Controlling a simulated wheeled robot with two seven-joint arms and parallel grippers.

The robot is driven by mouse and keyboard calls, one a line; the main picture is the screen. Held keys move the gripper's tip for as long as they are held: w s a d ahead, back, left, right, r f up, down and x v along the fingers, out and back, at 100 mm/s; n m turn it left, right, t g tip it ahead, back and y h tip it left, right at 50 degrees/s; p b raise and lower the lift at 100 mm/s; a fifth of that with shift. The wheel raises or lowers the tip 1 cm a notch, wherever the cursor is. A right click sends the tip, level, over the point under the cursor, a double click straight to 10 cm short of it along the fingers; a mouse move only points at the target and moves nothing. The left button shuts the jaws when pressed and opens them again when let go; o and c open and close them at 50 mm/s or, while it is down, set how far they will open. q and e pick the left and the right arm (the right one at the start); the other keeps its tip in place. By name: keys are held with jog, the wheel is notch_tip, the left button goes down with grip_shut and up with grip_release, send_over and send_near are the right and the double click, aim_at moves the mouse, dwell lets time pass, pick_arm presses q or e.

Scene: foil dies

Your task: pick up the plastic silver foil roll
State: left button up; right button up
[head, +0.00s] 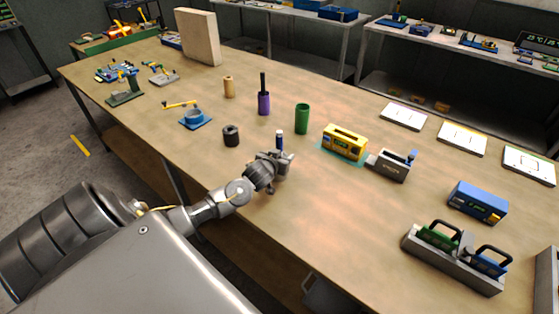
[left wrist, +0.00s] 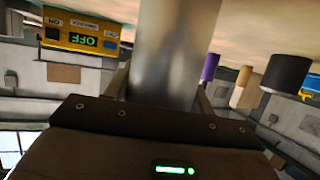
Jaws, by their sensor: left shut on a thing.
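The silver foil roll (head: 279,139) stands upright at the middle of the table, small in the head view, its lower part hidden by my gripper. In the left wrist view the roll (left wrist: 175,45) is a large smooth grey cylinder running to the top edge. My left gripper (head: 278,158) has its fingers on both sides of the roll and is shut on it. I cannot tell whether the roll touches the table. My right gripper is not in view.
A black roll (head: 231,136), a green cylinder (head: 302,119), a purple cylinder (head: 263,103) and a tan roll (head: 229,86) stand nearby. A yellow device (head: 344,142) is to the right, its display reading OFF in the wrist view.

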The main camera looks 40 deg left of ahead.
pick_arm(q)
jog(key=shift+r, duration=0.15)
jog(key=shift+r, duration=0.6)
jog(key=s+r, duration=0.1)
jog(key=r, duration=0.1)
jog(key=s+d+r+b, duration=0.1)
jog(key=s+r, duration=0.1)
jog(key=r, duration=0.1)
jog(key=s+r, duration=0.2)
jog(key=r, duration=0.1)
jog(key=shift+d, duration=0.3)
jog(key=b, duration=0.2)
send_near(278, 143)
jog(key=shift+v, duration=1.25)
